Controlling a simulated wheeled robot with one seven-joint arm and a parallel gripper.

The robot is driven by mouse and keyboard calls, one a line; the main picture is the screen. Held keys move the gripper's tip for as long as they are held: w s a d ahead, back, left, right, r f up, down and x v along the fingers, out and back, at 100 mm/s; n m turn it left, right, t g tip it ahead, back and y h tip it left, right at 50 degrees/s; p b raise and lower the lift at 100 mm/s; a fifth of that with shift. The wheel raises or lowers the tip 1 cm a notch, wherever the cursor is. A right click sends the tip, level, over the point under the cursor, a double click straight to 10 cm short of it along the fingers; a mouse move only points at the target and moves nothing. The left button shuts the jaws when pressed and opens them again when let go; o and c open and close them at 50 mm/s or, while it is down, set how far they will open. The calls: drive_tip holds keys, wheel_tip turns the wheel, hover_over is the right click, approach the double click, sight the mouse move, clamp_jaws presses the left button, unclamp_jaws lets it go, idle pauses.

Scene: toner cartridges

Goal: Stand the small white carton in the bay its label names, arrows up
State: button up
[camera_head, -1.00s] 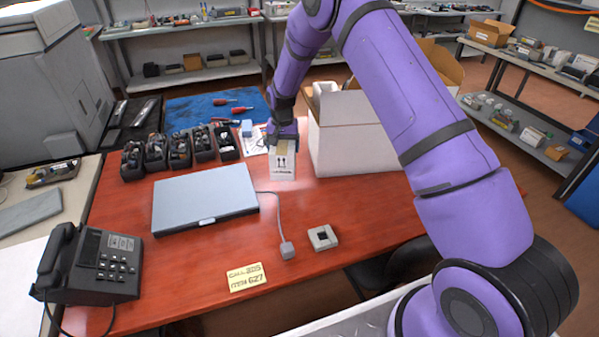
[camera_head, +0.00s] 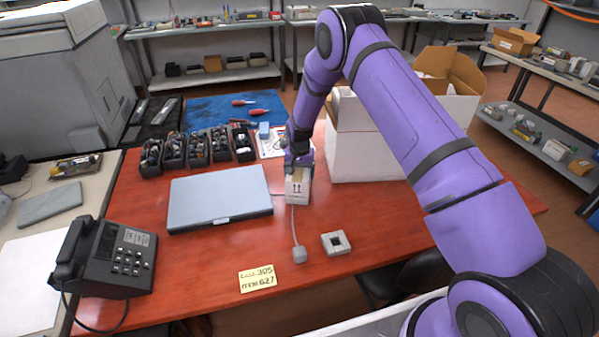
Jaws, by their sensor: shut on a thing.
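The small white carton (camera_head: 297,188) is upright below my gripper (camera_head: 298,170), beside the right edge of the grey laptop-like case. My gripper points down and is shut on the carton's top part. Dark arrow marks pointing up show on the carton's near face. The label text is too small to read. I cannot tell whether its base touches the table. No bay with a readable name shows.
Several black bins (camera_head: 197,150) stand at the back left. The grey case (camera_head: 220,196) lies left of the carton; a large open white box (camera_head: 365,157) stands right. A phone (camera_head: 118,257) and yellow note (camera_head: 257,279) are nearer.

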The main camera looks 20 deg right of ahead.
drive_tip(key=o, duration=1.1)
drive_tip(key=shift+f, duration=0.1)
drive_tip(key=shift+c, duration=0.2)
wheel_tip(320, 180, up, 12)
drive_tip(key=shift+r, duration=0.2)
